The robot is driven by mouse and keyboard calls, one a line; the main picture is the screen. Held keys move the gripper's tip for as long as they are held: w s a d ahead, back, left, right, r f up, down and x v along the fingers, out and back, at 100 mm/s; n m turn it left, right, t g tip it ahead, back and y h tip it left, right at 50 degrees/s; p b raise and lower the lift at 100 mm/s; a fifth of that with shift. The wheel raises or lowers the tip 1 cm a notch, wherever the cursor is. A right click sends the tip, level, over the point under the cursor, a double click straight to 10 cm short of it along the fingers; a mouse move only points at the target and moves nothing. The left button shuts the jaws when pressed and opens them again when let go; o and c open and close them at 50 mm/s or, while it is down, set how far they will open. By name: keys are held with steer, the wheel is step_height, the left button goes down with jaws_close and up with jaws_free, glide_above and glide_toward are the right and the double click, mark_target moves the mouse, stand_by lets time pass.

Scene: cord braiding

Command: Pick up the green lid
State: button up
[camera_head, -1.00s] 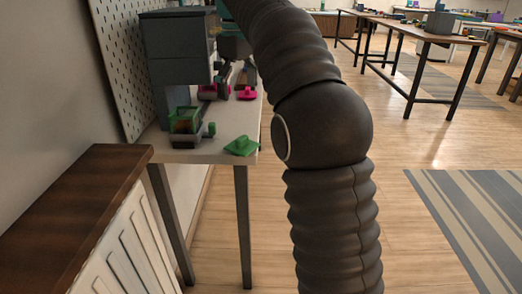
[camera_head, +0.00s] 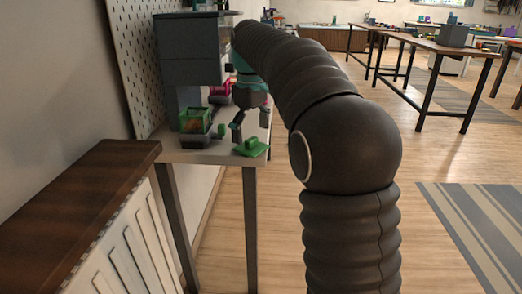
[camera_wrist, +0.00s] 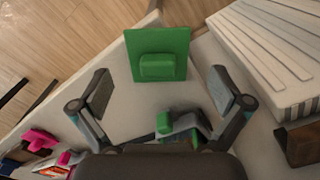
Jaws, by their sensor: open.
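The green lid (camera_head: 250,147) lies on the near right corner of the white table (camera_head: 215,157). In the wrist view the lid (camera_wrist: 158,45) is a flat green square with a raised block handle (camera_wrist: 160,66), knob side up. My gripper (camera_wrist: 158,90) is open and empty, its two fingers spread left and right, with the lid lying ahead of and between their tips. In the head view my gripper (camera_head: 236,128) hangs over the table just behind the lid. I see no contact with the lid.
A container with green and orange contents (camera_head: 195,121) stands left of the lid, beside a small green part (camera_head: 221,130). A grey cabinet (camera_head: 188,50) rises behind, against a pegboard (camera_head: 130,60). Pink parts (camera_wrist: 38,140) lie at the wrist view's lower left. A radiator (camera_wrist: 275,50) stands nearby.

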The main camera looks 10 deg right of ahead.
mark_target(252, 139)
steer(key=shift+s+f, duration=0.1)
steer(key=shift+f, duration=1.25)
steer(key=c, duration=1.3)
steer(key=shift+f, duration=0.1)
steer(key=shift+c, duration=0.7)
